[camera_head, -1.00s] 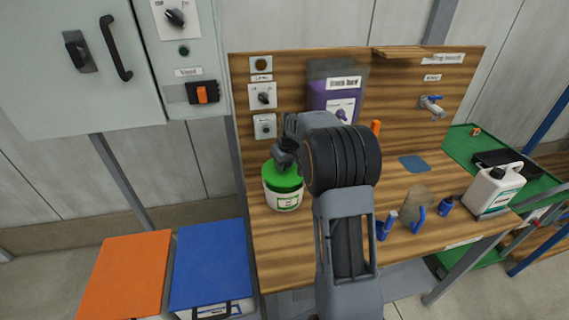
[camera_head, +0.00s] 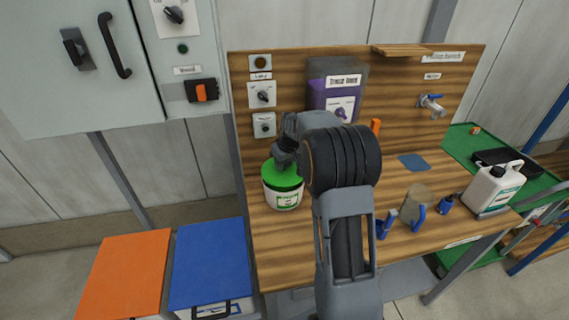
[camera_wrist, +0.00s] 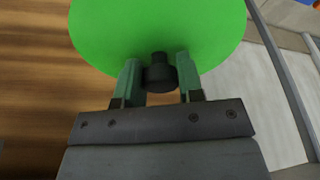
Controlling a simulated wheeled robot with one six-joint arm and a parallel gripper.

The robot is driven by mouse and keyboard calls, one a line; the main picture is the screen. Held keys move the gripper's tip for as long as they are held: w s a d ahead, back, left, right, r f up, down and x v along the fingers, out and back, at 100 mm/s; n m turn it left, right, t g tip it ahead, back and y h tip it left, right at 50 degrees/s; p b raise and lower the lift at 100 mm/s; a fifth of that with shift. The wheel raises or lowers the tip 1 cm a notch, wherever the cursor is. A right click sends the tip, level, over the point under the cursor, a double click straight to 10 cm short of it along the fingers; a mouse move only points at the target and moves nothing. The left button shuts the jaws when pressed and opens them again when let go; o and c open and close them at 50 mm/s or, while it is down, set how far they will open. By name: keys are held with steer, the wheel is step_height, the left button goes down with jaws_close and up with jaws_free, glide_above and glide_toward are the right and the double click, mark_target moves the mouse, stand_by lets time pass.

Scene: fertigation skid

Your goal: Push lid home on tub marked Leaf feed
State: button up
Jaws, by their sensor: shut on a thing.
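A white tub (camera_head: 283,200) with a green-and-white label stands at the left of the wooden bench. The label's writing is too small to read. A green lid (camera_head: 283,179) sits on its top; I cannot tell whether it is fully down all round. The lid fills the top of the wrist view (camera_wrist: 160,30). My gripper (camera_head: 284,162) is right over the lid, pointing down. In the wrist view its two fingers (camera_wrist: 159,82) are shut on a dark knob (camera_wrist: 159,76) at the lid. My arm hides part of the bench behind.
A purple container (camera_head: 333,90) stands behind my arm against the back panel. Panel switches (camera_head: 263,96) are just behind the tub. Blue fittings (camera_head: 418,216) and a white jug (camera_head: 494,189) are to the right. Orange (camera_head: 125,270) and blue (camera_head: 209,262) lids are lower left.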

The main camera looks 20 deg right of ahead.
steer(key=shift+f, duration=0.25)
steer(key=shift+f+b, duration=0.55)
steer(key=shift+b, duration=0.1)
steer(key=shift+f+b, duration=0.6)
stand_by(1.2)
steer(key=o, duration=0.8)
steer(key=shift+r, duration=0.2)
steer(key=shift+r+p, duration=1.55)
steer(key=shift+r, duration=0.55)
